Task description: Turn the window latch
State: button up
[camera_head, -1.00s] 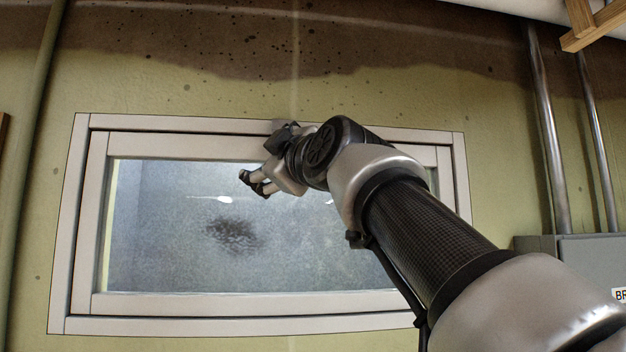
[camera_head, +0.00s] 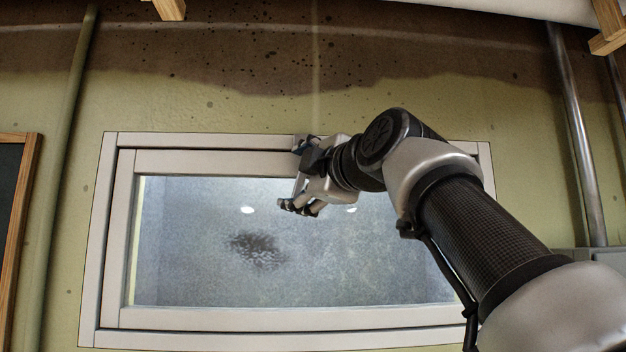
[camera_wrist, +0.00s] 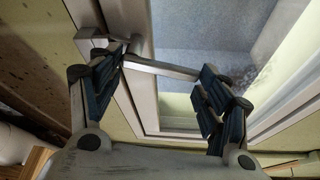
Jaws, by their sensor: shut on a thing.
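The window latch is a slim pale handle (camera_wrist: 163,69) in the wrist view, running from its mount on the window frame toward the glass. My gripper (camera_wrist: 162,82) has its dark ribbed fingers at the two ends of this handle and is shut on it lengthwise. In the head view my gripper (camera_head: 298,178) is at the top middle of the window frame (camera_head: 215,162), one finger at the top rail and the other low over the glass. The pale handle (camera_head: 299,183) shows there as a short bar pointing down, partly hidden by my gripper.
The frosted window pane (camera_head: 200,260) has a dark blotch. A green pipe (camera_head: 62,170) and a wood-framed board (camera_head: 15,230) are at left. Metal conduits (camera_head: 580,140) and a grey box (camera_head: 600,256) are at right. Wooden beams (camera_head: 608,35) hang overhead.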

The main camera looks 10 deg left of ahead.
jog(key=shift+f, duration=0.1)
jog(key=o, duration=1.5)
jog(key=shift+d, duration=0.1)
jog(key=v, duration=1.2)
jog(key=shift+c, duration=0.6)
